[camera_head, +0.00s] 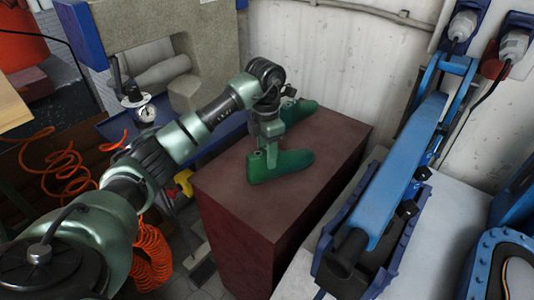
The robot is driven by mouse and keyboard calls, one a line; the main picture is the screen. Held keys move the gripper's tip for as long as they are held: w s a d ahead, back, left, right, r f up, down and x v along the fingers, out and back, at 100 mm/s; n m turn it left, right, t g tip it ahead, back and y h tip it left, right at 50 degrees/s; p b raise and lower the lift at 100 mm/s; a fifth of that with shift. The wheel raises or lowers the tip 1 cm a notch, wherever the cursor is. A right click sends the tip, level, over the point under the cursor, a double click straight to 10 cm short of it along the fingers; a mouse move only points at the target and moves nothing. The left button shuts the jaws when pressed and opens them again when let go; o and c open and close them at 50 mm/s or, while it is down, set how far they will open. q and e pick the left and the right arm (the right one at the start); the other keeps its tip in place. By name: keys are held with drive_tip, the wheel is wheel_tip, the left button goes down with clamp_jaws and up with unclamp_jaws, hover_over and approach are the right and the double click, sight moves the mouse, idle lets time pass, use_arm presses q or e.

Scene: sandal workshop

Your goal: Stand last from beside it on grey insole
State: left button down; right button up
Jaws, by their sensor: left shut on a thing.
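A green last (292,163) stands upright near the front of the brown block-like table (325,160), its toe toward the right. My left gripper (271,152) comes down on it from above and is shut on its upper heel part. I cannot tell whether the last touches the table top. A second green last (300,108) is farther back on the table, partly hidden behind my left wrist. I cannot make out a grey insole; one may be hidden under a last. My right gripper is not in view.
A blue lever machine (408,165) stands on a pale surface (452,215) at the right. A grey press-like machine (205,50) is behind at the left. Orange coiled hoses (65,165) hang at the left. The table's right part and front corner are bare.

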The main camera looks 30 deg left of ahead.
use_arm(q)
drive_tip(key=c, duration=1.3)
unclamp_jaws()
drive_tip(key=o, duration=0.4)
drive_tip(key=shift+r, duration=0.1)
